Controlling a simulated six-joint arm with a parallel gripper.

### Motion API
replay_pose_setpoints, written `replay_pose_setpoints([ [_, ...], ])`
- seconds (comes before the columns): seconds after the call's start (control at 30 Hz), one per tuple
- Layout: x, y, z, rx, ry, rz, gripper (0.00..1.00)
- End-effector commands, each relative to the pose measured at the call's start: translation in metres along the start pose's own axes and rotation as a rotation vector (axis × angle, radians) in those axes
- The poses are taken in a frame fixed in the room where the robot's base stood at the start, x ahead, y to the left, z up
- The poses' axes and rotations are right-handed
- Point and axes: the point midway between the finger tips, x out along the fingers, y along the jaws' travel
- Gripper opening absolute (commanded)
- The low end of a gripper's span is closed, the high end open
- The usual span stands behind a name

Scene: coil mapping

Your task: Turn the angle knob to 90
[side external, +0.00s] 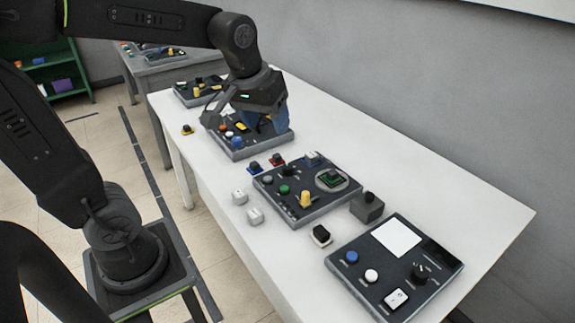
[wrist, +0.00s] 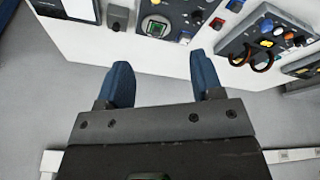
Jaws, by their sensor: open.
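A black round knob (side external: 420,272) with light tick marks around it is on the right part of the nearest dark panel (side external: 446,254) in the side external view. I take it for the angle knob; its label and exact setting are too small to read. My gripper (side external: 266,122) is far from it, above the third panel (side external: 284,139) up the table. In the wrist view my gripper (wrist: 161,70) shows two blue fingers spread apart with nothing between them. That view shows only part of the nearest panel (wrist: 66,9) at the top left, without the knob.
The white table (side external: 462,207) runs along a grey wall. A middle panel (side external: 318,212) has coloured knobs and a yellow part. Bare tabletop lies on the wall side.

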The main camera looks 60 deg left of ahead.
Motion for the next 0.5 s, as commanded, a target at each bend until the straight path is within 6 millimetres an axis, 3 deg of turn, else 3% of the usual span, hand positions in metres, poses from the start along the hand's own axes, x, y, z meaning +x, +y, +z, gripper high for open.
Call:
replay_pose_setpoints([
  [0.1,0.029,-0.007,-0.045,-0.181,-0.063,-0.044,0.60],
  [0.3,0.089,-0.032,-0.107,-0.479,-0.150,-0.119,0.60],
  [0.5,0.149,-0.062,-0.143,-0.715,-0.212,-0.186,0.60],
])
